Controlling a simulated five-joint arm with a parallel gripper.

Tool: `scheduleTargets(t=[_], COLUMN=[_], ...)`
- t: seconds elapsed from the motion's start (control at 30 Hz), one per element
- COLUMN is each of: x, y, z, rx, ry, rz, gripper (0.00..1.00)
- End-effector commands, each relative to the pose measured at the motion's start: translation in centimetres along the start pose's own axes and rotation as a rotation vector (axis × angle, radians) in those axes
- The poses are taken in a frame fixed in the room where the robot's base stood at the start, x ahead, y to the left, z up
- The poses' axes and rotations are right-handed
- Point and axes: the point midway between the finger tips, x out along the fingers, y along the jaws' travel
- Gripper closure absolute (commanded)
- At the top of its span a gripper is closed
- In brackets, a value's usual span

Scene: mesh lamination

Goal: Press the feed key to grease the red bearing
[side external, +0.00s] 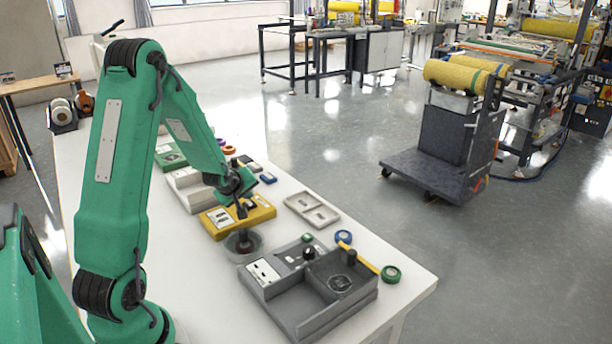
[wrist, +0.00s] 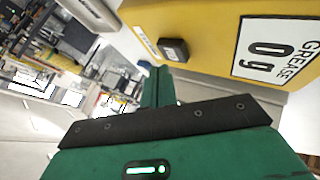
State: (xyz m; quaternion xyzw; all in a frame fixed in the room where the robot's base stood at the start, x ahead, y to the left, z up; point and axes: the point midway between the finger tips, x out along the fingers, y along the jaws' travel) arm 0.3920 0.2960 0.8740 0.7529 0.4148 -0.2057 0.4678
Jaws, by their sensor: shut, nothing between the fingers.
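A yellow grease unit (side external: 262,213) stands mid-table; in the wrist view its yellow face (wrist: 215,30) fills the upper right. Its display (wrist: 275,50) reads "GREASE 0 g". A black key (wrist: 173,49) sits on that face beside a small white label (wrist: 146,42) whose text I cannot read. My gripper (side external: 241,212) points down over the unit in the side view; its green fingers (wrist: 155,72) are shut and empty, their tips close to the key. I cannot tell whether they touch it. A clear round dish (side external: 256,247) stands in front of the unit. I cannot make out a red bearing.
A grey compartment tray (side external: 325,320) with a black knob is at the near right. A white unit (side external: 183,184) stands behind. The right table strip is mostly clear.

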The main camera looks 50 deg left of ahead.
Motion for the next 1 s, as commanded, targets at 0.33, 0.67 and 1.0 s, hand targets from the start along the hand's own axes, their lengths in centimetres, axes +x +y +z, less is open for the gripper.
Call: scheduleTargets(t=[0.33, 0.67, 1.0], x=[0.0, 0.08, 0.57], y=[0.0, -0.08, -0.56], z=[0.0, 0.04, 0.27], rx=[0.0, 0.0, 0.0], ry=[0.0, 0.0, 0.002], rz=[0.0, -0.001, -0.002], gripper=[1.0, 1.0, 1.0])
